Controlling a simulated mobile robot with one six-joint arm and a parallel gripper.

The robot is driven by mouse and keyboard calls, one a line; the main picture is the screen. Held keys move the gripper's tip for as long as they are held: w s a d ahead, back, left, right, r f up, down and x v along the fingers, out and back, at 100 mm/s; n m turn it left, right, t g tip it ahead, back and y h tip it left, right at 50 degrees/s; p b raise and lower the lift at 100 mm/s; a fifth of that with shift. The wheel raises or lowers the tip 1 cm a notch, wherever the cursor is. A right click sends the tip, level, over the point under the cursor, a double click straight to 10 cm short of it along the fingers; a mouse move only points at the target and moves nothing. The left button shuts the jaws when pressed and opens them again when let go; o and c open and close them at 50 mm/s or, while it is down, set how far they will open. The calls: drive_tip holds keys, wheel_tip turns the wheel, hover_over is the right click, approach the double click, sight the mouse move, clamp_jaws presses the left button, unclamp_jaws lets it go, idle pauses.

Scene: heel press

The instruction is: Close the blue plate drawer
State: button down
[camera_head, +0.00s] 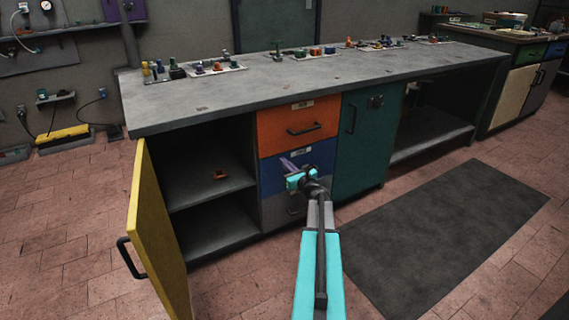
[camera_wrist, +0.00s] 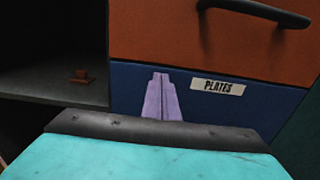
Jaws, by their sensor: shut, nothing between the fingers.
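The blue plate drawer (camera_head: 321,157) is the middle drawer of the bench, below the orange drawer. Its front looks flush with the fronts around it in the head view. In the wrist view the blue front (camera_wrist: 282,103) carries a white label reading PLATES (camera_wrist: 218,87). My gripper (camera_head: 287,162) is in front of the blue drawer's left part. Its purple fingers (camera_wrist: 161,98) are shut and empty, pointing at the blue front left of the label. I cannot tell whether the fingertips touch it. My arm hides part of the drawer and its handle.
The orange drawer (camera_head: 297,128) above looks shut. A yellow door (camera_head: 155,235) stands wide open at the left, beside open shelves with a small orange-brown item (camera_head: 220,175). A green door (camera_head: 361,150) is at the right. A dark mat (camera_head: 445,235) lies on the floor.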

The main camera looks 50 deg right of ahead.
drive_tip(key=p+v, duration=0.2)
drive_tip(key=v, duration=1)
drive_tip(key=shift+w+a, duration=0.1)
drive_tip(key=shift+a, duration=0.05)
